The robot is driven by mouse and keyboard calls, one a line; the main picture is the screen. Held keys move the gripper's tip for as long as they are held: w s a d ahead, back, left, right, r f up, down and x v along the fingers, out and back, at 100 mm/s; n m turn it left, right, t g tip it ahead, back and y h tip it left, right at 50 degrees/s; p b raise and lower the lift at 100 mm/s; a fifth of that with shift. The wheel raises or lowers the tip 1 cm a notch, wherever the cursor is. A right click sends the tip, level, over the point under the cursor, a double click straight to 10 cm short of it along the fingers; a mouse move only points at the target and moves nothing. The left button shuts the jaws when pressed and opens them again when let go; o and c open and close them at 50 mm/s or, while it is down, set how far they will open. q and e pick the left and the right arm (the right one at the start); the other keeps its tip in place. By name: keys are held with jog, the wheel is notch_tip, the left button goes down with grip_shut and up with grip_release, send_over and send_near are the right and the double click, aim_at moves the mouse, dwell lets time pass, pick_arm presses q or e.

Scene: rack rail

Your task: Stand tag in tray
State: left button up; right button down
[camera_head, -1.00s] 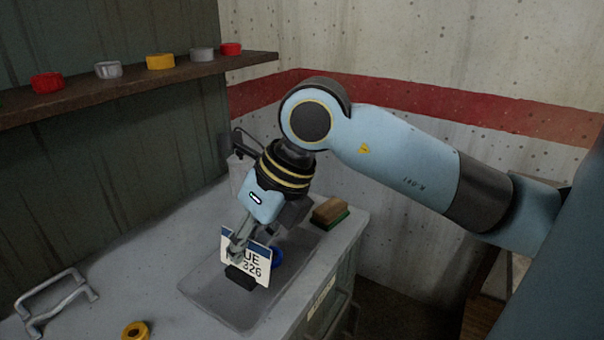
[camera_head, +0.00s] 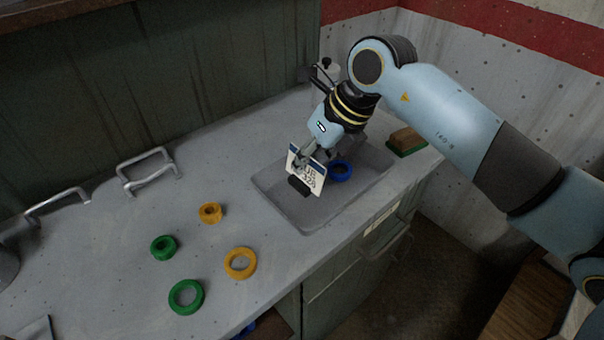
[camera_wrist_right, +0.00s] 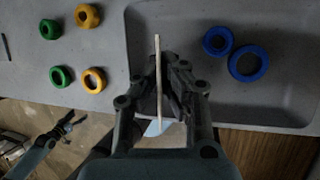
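The tag (camera_head: 313,176) is a white plate with a blue top band and dark letters, standing near upright in the grey tray (camera_head: 276,197). My right gripper (camera_head: 304,162) is at the tag's upper edge, its fingers on either side. In the right wrist view the tag (camera_wrist_right: 158,75) shows edge-on between the fingers of the right gripper (camera_wrist_right: 162,85), which look closed on it. A dark block (camera_head: 298,187) is at the tag's lower front; whether it is a finger pad or a separate holder I cannot tell.
Blue rings (camera_head: 340,170) lie in the tray beside the tag. Green rings (camera_head: 186,296) and yellow rings (camera_head: 240,263) lie on the counter to the left. A brush (camera_head: 406,141) sits right of the tray. Metal handles (camera_head: 148,170) stand along the back left. The counter's front edge is near the tray.

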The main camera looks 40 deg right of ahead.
aim_at(302, 179)
jog(key=shift+w+a+f, duration=0.2)
jog(key=shift+w+f, duration=0.3)
notch_tip(302, 179, down, 3)
jog(key=shift+f+p, duration=0.2)
jog(key=shift+p, duration=0.1)
jog(key=shift+f, duration=0.15)
jog(key=shift+f, duration=0.1)
jog(key=c, duration=2)
grip_release()
jog(key=shift+f, duration=0.1)
jog(key=o, duration=0.5)
